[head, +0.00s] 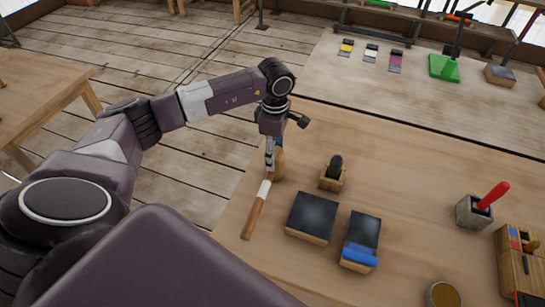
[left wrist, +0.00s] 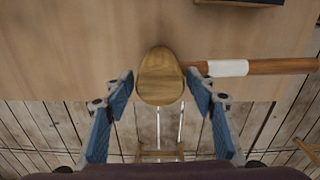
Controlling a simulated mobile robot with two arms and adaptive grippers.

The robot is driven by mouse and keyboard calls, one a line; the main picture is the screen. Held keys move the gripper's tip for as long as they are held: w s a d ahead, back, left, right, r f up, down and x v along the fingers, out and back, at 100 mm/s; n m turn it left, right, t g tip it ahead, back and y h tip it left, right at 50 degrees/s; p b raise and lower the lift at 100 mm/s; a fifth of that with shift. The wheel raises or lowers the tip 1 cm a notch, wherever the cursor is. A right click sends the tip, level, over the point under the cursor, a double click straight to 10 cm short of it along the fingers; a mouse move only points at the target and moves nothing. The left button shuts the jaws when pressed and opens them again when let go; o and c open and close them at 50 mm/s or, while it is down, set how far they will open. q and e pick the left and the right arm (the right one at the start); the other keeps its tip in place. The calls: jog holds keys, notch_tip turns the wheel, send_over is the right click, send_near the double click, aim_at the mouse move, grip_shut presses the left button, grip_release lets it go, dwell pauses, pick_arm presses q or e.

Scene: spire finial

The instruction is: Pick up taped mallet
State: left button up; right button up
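The taped mallet lies on the workbench near its left edge. Its wooden handle (head: 254,214) carries a white tape band (head: 264,189), and its head (head: 279,167) is partly hidden by my left gripper (head: 270,160). In the left wrist view, the rounded wooden mallet head (left wrist: 160,76) is between the blue finger pads of my left gripper (left wrist: 160,88). The fingers are open, with a small gap on each side. The handle and its tape (left wrist: 228,68) extend to the right there. My right gripper is not in view.
Two dark-topped blocks (head: 312,217) (head: 361,238), one with a blue strip, lie right of the mallet. A small wooden holder with a dark knob (head: 333,174) stands nearby. A red-handled tool (head: 491,196) stands in a grey block. The bench's left edge is close to the mallet.

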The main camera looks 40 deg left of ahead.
pick_arm(q)
jog(key=shift+w, duration=0.1)
jog(key=c, duration=1)
jog(key=shift+o, duration=0.2)
jog(key=shift+r, duration=0.1)
